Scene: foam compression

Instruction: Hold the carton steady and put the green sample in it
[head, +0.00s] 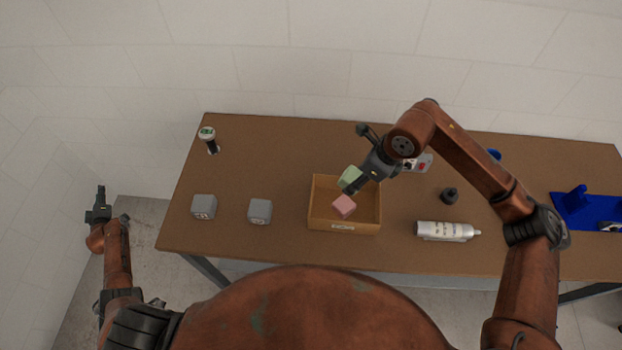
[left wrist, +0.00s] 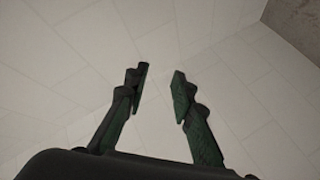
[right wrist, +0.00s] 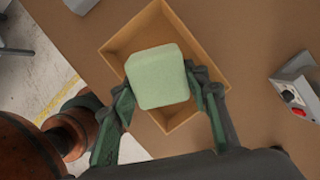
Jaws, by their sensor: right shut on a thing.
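The open carton (head: 346,229) stands on the table in the head view, with a pink sample (head: 344,206) inside it. The green sample (head: 350,178) is held over the carton's back part by my right gripper (head: 354,182), which is shut on it. In the right wrist view the green sample (right wrist: 158,76) sits between the fingers of the right gripper (right wrist: 160,92), with the carton (right wrist: 120,42) below. The pink sample is hidden there. My left gripper (head: 98,205) is off the table's left side. It is open and empty in the left wrist view (left wrist: 160,82).
Two grey cubes (head: 204,207) (head: 260,211) stand left of the carton on the table (head: 285,145). A spray can (head: 446,231) and a dark weight (head: 449,195) lie to its right. A control box with a red button (right wrist: 300,92) stands near. A blue fixture (head: 582,208) is at far right.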

